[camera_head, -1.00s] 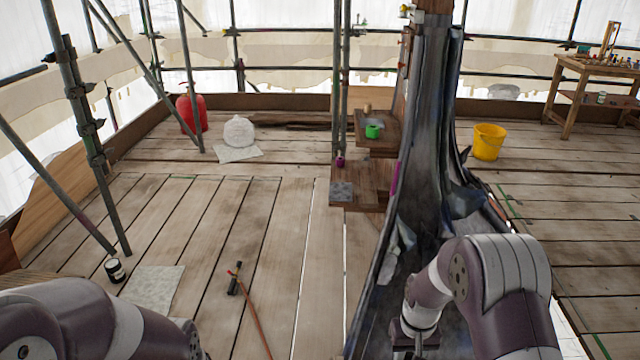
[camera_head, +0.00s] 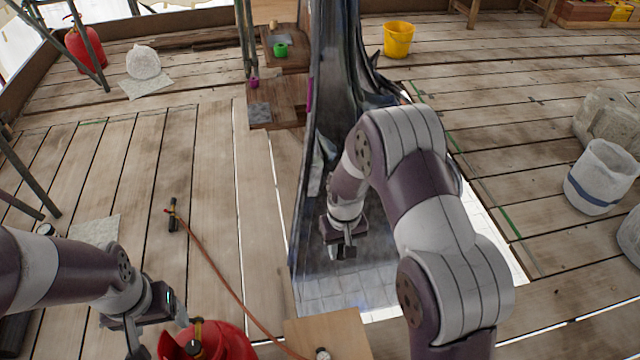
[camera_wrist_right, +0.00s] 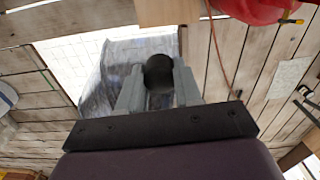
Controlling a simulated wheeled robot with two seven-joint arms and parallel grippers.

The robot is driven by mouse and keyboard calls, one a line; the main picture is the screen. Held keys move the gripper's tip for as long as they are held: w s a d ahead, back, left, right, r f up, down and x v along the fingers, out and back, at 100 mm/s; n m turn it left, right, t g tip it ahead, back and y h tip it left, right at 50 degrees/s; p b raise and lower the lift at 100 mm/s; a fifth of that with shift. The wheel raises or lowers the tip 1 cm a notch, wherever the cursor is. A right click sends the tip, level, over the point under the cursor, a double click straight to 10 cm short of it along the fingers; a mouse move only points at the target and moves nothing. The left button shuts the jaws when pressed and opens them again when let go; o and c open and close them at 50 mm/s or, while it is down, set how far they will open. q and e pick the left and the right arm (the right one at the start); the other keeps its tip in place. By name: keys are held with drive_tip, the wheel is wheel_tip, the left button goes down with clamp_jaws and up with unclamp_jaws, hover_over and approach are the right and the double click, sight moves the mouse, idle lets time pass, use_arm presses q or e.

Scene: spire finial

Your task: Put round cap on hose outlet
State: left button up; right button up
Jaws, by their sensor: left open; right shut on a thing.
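My right gripper (camera_head: 343,250) is shut on a small black rounded piece, which looks like the round cap (camera_wrist_right: 159,72), between its grey fingers. It hangs in the air over the lower end of the dark spire. My left gripper (camera_head: 157,325) is open and empty beside a red cylinder (camera_head: 222,345) at the bottom edge. A dark valve with a yellowish part tops the cylinder, also visible in the right wrist view (camera_wrist_right: 289,20). An orange-red hose (camera_head: 225,275) runs from a black torch handle (camera_head: 173,216) towards the front boards. I cannot clearly make out the hose outlet.
A wooden board (camera_head: 330,335) with a small round gauge-like item lies beside the cylinder. The tall dark spire (camera_head: 335,100) stands in the middle, with a gap around its foot. A white bucket (camera_head: 600,178) stands right. Floorboards at left are mostly clear.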

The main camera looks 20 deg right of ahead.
drive_tip(key=s+a+r+n, duration=0.1)
drive_tip(key=a+r+n, duration=0.3)
drive_tip(key=a, duration=0.2)
drive_tip(key=s+a+r+n, duration=0.2)
drive_tip(key=a+r+n, duration=0.1)
drive_tip(key=a, duration=0.4)
drive_tip(key=shift+s+a+r+n, duration=0.3)
drive_tip(key=shift+r+n, duration=0.1)
drive_tip(key=shift+r, duration=0.2)
drive_tip(key=w+a+f+n, duration=0.3)
drive_tip(key=f+n, duration=0.1)
drive_tip(key=shift+w+a+f+n, duration=0.2)
drive_tip(key=shift+w+f+n, duration=0.1)
drive_tip(key=shift+w, duration=0.05)
drive_tip(key=s+d+r+m, duration=0.5)
drive_tip(key=d+r+m, duration=0.1)
drive_tip(key=r+m, duration=0.2)
drive_tip(key=shift+s+d+r, duration=0.3)
drive_tip(key=shift+d+r, duration=0.1)
drive_tip(key=shift+r, duration=0.2)
